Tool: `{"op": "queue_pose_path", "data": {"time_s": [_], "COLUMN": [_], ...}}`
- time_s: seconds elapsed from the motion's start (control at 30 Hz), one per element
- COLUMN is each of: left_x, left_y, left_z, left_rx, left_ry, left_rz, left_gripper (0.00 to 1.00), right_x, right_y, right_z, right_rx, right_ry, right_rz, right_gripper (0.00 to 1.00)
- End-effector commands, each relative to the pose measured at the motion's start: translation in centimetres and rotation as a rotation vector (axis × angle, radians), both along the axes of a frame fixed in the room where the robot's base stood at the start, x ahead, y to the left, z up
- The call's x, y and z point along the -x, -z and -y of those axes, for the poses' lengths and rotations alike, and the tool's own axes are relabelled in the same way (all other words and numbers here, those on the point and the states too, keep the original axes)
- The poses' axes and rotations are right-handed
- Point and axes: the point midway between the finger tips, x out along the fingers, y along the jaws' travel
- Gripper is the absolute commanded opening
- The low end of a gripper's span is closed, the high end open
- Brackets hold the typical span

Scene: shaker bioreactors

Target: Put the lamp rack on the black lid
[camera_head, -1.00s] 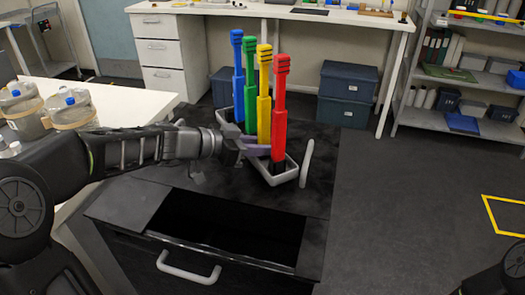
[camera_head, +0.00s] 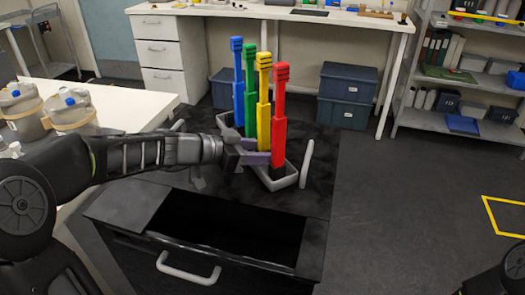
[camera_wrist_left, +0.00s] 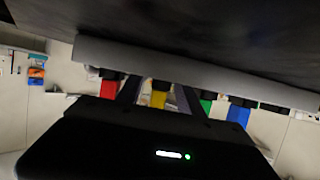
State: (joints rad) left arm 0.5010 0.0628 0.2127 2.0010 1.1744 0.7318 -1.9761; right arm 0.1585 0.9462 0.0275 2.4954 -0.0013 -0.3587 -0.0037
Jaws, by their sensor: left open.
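The lamp rack is a grey tray (camera_head: 283,183) holding several upright lamps: blue (camera_head: 238,85), green (camera_head: 251,90), yellow (camera_head: 264,100) and red (camera_head: 280,110). It stands on the black lid (camera_head: 300,202), apparently resting on it. My left gripper (camera_head: 259,151) reaches in from the left at the rack's near side, low on the lamps. In the left wrist view its fingers (camera_wrist_left: 160,95) are open on either side of the yellow lamp (camera_wrist_left: 158,98); the grey rack edge (camera_wrist_left: 190,70) spans the top. My right gripper is out of view.
In front of the lid is a dark open cavity (camera_head: 230,220) with a light handle (camera_head: 187,270) below. A light upright handle (camera_head: 307,163) stands just right of the rack. A white table (camera_head: 110,105) with jars is at left.

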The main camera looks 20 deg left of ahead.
Motion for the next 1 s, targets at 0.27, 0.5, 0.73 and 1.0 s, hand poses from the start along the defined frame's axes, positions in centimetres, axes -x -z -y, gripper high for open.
{"op": "queue_pose_path", "data": {"time_s": [0.27, 0.5, 0.73, 1.0], "left_x": [1.1, 4.4, 7.3, 8.3], "left_y": [-0.7, -2.5, -4.1, -4.7], "left_z": [-1.2, -4.0, -6.6, -7.4], "left_rx": [-0.003, -0.004, -0.002, 0.000], "left_ry": [-0.003, -0.004, -0.002, 0.000], "left_rz": [0.002, 0.003, 0.001, 0.000], "left_gripper": [0.44, 0.44, 0.44, 0.44], "right_x": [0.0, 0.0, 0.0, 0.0], "right_y": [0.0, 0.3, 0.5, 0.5], "right_z": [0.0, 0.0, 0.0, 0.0], "right_rx": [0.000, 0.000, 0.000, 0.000], "right_ry": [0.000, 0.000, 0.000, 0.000], "right_rz": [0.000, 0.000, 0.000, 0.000], "right_gripper": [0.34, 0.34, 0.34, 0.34]}}
